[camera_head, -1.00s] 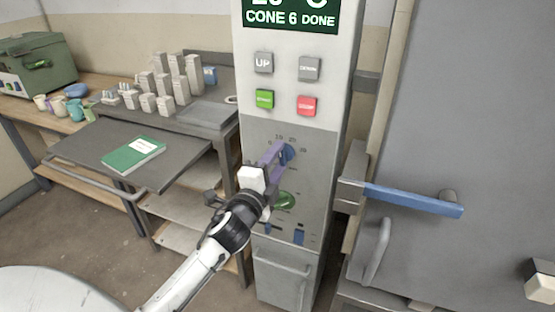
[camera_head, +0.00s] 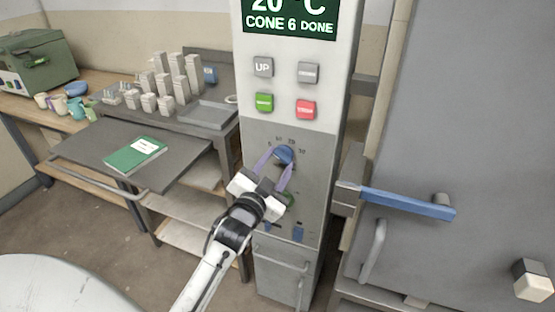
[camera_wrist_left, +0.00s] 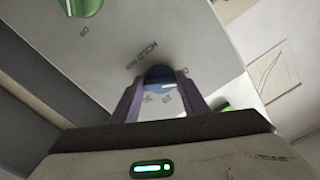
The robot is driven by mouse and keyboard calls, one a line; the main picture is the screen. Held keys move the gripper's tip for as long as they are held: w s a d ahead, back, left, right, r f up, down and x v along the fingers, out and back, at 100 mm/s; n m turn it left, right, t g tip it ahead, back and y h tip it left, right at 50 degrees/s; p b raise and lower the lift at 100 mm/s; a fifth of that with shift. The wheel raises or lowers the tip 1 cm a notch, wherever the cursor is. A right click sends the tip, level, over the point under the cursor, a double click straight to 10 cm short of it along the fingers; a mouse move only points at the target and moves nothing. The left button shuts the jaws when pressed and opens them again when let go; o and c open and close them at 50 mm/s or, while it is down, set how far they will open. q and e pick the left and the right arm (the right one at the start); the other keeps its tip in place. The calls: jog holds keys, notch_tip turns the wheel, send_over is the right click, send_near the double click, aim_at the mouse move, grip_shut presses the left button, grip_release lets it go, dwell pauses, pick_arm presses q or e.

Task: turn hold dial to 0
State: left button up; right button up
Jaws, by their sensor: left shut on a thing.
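The blue hold dial (camera_head: 284,153) is on the grey lower panel of the control column, with small numbers around its top. My left gripper (camera_head: 280,163) is shut on it, one purple finger on each side. The wrist view shows the dial (camera_wrist_left: 161,76) between the fingertips of the gripper (camera_wrist_left: 160,88), near the printed word HOLD. Which number the dial points to cannot be made out. A green dial (camera_wrist_left: 84,5) sits further along the panel, mostly hidden behind the gripper in the head view. My right gripper is not in view.
Above the dial are grey, green (camera_head: 264,102) and red (camera_head: 306,110) buttons and a screen (camera_head: 290,18) reading CONE 6 DONE. A large grey door with a blue handle (camera_head: 408,203) stands right. A cart (camera_head: 85,150) with a green book (camera_head: 135,154) is left.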

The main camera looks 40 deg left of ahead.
pick_arm(q)
jog(key=shift+f+n, duration=0.1)
jog(key=shift+n, duration=0.7)
jog(key=shift+d+p, duration=0.1)
jog(key=shift+p, duration=0.2)
jog(key=o, duration=1.1)
jog(key=shift+c, duration=0.2)
